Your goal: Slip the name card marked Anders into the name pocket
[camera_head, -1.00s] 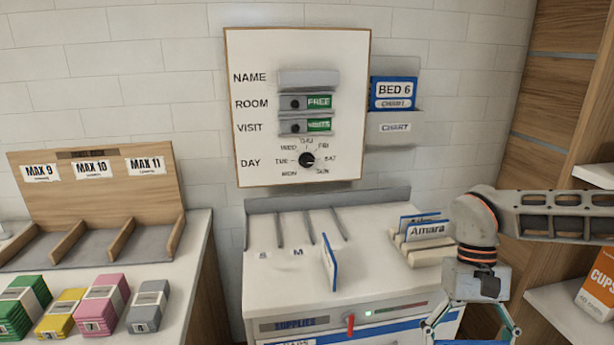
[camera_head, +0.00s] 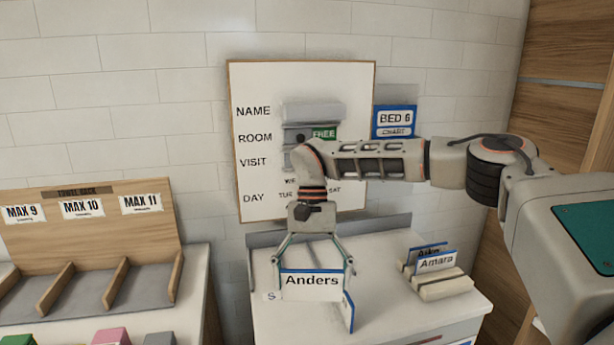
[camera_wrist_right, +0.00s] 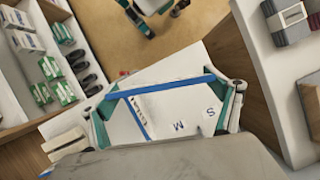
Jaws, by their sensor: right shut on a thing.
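The white name card marked Anders (camera_head: 312,284), with a blue top edge, is held upright between the fingers of my right gripper (camera_head: 316,271). Its print faces the head camera. In the wrist view the card's blue edge (camera_wrist_right: 165,86) spans between the fingertips. The name pocket (camera_head: 313,113) is the pale grey holder beside NAME at the top of the board, above and behind the gripper, and it is unobstructed.
Another blue-edged card (camera_head: 348,313) stands on the counter just below the held card. Cards marked Amara (camera_head: 436,261) and another name stand in a holder at the right. My right arm covers part of the board (camera_head: 245,85). A chart holder (camera_head: 394,122) hangs right of it.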

